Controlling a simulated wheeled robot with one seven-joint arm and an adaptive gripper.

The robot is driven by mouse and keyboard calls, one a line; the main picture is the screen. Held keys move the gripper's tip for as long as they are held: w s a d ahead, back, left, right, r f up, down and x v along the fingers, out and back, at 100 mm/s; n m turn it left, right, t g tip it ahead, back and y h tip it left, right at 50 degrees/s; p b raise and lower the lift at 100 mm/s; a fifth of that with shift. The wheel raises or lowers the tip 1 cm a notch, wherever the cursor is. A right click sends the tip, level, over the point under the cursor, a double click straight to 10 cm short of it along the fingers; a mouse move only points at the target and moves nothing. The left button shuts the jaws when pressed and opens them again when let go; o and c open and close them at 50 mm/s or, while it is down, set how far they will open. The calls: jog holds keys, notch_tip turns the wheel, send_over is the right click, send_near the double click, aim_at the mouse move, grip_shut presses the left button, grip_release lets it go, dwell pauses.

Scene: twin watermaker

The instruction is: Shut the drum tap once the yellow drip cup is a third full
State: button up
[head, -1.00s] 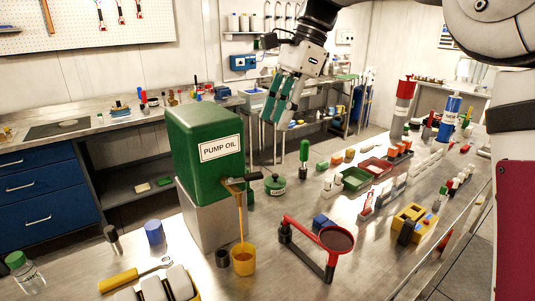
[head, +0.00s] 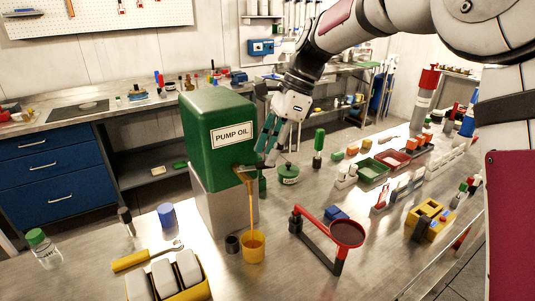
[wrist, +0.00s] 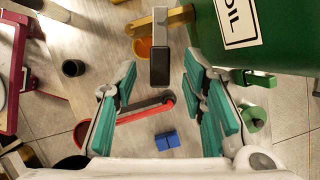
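The green drum (head: 215,125), labelled PUMP OIL, stands on a metal block. Its tap (head: 246,172) is on the lower front, and an amber stream runs from it into the yellow drip cup (head: 252,247) on the bench. I cannot tell how full the cup is. In the wrist view, the grey tap lever with a dark end (wrist: 160,65) lies between and just beyond my fingertips; the cup (wrist: 143,48) is partly hidden behind the tap. My gripper (head: 263,155) is open and empty, pointing down beside the drum's front, close to the tap; its fingers (wrist: 160,75) are spread apart.
A dark cup (head: 232,244) stands left of the drip cup. A red-armed stand with a round dish (head: 346,233) is to the right, near a blue block (head: 336,212). A green lidded pot (head: 288,174) sits behind the tap. Bare bench lies in front of the drip cup.

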jog(key=shift+x, duration=0.85)
jog(key=shift+c, duration=0.3)
grip_shut()
jog(key=shift+w+a+n+g+h+p, duration=0.1)
jog(key=shift+w+n+g+h+p, duration=0.15)
jog(key=shift+n, duration=0.35)
jog(key=shift+w+a+n+g+h+p, duration=0.15)
jog(key=shift+w+n, duration=0.15)
jog(key=shift+n, duration=0.3)
jog(key=shift+o, duration=0.3)
grip_release()
